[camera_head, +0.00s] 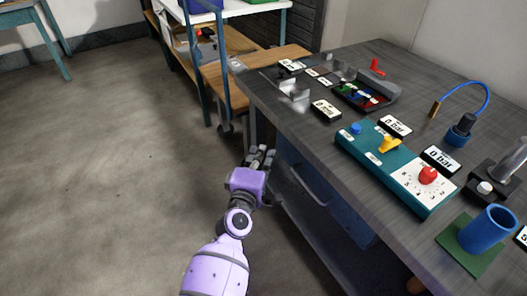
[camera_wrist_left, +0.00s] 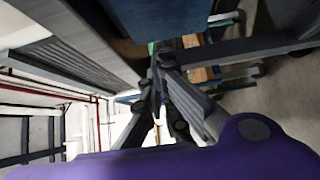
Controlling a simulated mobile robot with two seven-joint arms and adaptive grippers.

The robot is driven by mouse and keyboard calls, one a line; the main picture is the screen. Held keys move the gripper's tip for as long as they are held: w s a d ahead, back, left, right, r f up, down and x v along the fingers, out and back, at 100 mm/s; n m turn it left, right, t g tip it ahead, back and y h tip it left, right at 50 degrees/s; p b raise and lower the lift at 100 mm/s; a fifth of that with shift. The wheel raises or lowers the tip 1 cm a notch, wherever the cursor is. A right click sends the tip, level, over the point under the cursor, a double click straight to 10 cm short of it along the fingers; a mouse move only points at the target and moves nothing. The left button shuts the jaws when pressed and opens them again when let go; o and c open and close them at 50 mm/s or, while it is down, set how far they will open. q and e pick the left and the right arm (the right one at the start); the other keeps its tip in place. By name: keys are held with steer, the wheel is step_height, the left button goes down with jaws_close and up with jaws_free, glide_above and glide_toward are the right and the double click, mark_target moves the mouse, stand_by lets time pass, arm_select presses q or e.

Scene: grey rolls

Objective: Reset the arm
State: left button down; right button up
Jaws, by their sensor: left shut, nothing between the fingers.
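My left arm reaches up from the bottom of the head view, over the floor and beside the front edge of the dark workbench (camera_head: 290,122). My left gripper (camera_head: 262,152) is at its end, next to the bench's side and below its top. It is shut and empty. In the left wrist view its dark fingers (camera_wrist_left: 160,62) come together and touch nothing that I can see. My right gripper is in neither view.
On the bench stand a teal control panel (camera_head: 365,160) with a red knob, a blue cup (camera_head: 487,230) on a green plate, a grey tray (camera_head: 368,92) and several labels. A wooden cart (camera_head: 262,62) stands behind. The floor (camera_head: 110,170) at left is clear.

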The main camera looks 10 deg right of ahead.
arm_select(q)
steer(key=p+v, duration=0.1)
steer(key=v, duration=0.9)
steer(key=shift+d+f, duration=0.1)
